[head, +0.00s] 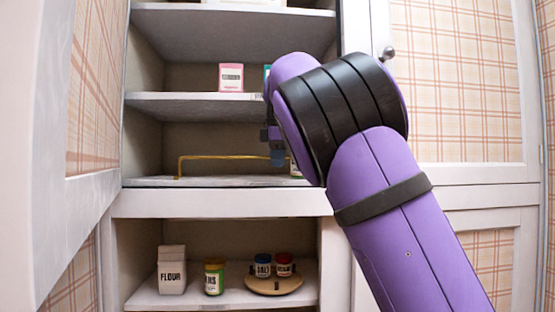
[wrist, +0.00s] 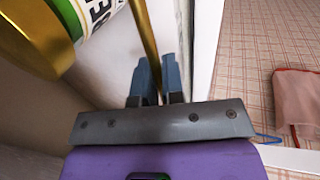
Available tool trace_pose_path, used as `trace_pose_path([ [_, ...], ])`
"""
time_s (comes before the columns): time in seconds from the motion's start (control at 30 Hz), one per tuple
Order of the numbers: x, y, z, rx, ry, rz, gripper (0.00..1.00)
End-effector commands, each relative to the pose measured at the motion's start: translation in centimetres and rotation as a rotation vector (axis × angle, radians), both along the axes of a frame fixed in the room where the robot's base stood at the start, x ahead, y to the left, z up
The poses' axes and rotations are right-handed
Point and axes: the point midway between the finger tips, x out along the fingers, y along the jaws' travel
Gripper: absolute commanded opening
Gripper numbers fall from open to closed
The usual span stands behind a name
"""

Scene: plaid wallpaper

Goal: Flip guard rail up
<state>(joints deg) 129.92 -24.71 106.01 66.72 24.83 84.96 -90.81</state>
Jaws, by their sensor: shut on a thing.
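The guard rail (head: 222,157) is a thin gold bar along the front of the middle cupboard shelf (head: 150,182). Its long bar stands above the shelf, and its left end bends down to the shelf. Its right end is hidden behind my arm. My gripper (head: 277,157) is at the right part of the rail. In the wrist view, the gold rail (wrist: 146,35) runs down between the two blue-grey fingers of my gripper (wrist: 158,80), which are shut on it.
A can with a gold lid (wrist: 35,40) stands close to my gripper on the shelf. A pink box (head: 231,77) is on the shelf above. A flour carton (head: 172,270), a green jar (head: 214,277) and a round tray (head: 262,287) with jars are below. An open door (head: 60,215) stands left.

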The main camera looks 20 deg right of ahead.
Motion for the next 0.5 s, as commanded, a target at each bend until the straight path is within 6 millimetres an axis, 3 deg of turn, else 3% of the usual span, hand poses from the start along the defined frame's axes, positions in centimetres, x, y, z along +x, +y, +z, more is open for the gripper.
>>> trace_pose_path([
  [0.5,0.20,0.03,-0.03,0.009,0.033,0.000,0.00],
])
